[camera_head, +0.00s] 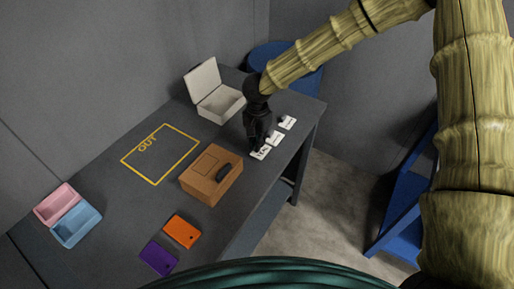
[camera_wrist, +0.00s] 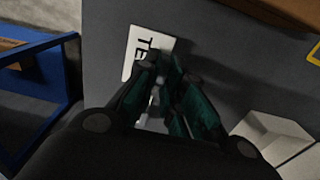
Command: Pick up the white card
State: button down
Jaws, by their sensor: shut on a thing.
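Several flat cards lie on the dark table. A white card with dark lettering (camera_head: 261,154) is at the near end of a row of white pieces. The same card shows in the wrist view (camera_wrist: 140,48), with the letters "TE" visible. My gripper (camera_head: 257,147) points down onto this card, and its fingers (camera_wrist: 165,88) are shut on it. The fingers hide part of the card. I cannot tell whether it is clear of the table. Two more white pieces, a middle one (camera_head: 274,138) and a far one (camera_head: 288,122), lie just beyond.
A brown box with a black handle (camera_head: 212,176) stands close left of my gripper. An open white box (camera_head: 222,104) stands behind. A yellow "OUT" outline (camera_head: 153,183), an orange card (camera_head: 181,231), a purple card (camera_head: 158,257) and pink and blue trays (camera_head: 76,226) are farther left.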

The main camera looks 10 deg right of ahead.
jog(key=s+b, duration=0.1)
jog(key=s, duration=0.4)
jog(key=s+a+r+b, duration=0.1)
jog(key=s+b, duration=0.1)
jog(key=s, duration=0.3)
jog(key=s+a+r+b, duration=0.1)
jog(key=s+b, duration=0.1)
jog(key=s, duration=0.4)
jog(key=shift+r, duration=0.2)
jog(key=shift+w, duration=0.1)
